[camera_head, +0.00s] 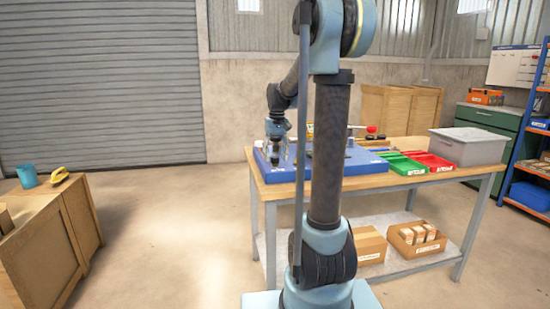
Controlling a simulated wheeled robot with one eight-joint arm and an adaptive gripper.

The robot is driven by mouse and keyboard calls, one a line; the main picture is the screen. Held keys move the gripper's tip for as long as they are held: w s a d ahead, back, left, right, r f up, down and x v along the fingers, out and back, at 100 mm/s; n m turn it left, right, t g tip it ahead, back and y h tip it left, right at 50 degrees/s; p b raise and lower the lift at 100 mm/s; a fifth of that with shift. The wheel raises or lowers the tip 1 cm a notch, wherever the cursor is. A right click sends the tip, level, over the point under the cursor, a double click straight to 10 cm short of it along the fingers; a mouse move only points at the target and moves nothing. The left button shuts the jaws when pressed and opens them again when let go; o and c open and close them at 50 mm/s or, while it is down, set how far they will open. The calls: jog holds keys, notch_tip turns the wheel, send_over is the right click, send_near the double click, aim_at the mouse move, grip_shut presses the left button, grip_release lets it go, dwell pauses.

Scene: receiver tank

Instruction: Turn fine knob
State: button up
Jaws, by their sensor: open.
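My gripper (276,157) is small in view, pointing down over the left end of a blue board (262,176) on the workbench. The jaws are open, but the gap between them is hard to make out. Small pale and metallic fittings stand on the board close around the gripper. The fine knob cannot be told apart from these fittings at this size. I cannot tell whether the gripper touches any of them. My own arm column hides the middle of the board.
The wooden workbench (376,183) also bears a green tray (403,167), a red tray (432,162) and a grey bin (468,148). A red-ended lever (371,129) shows behind the column. A wooden cabinet (45,225) stands at left. The floor between is clear.

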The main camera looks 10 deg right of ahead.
notch_tip(320, 180, up, 12)
jog(key=shift+d+f, duration=0.2)
dwell(0.5)
jog(key=s+d+f+t, duration=0.1)
jog(key=s+f, duration=0.4)
jog(key=s, duration=0.4)
jog(key=s+d+f, duration=0.1)
jog(key=s+f, duration=0.3)
jog(key=s, duration=0.6)
jog(key=s+d+f+m+t, duration=0.1)
jog(key=s+f, duration=1.3)
jog(key=f, duration=0.2)
jog(key=shift+s+f, duration=0.2)
jog(key=shift+s, duration=0.1)
jog(key=shift+w+f, duration=0.2)
jog(key=shift+w, duration=0.25)
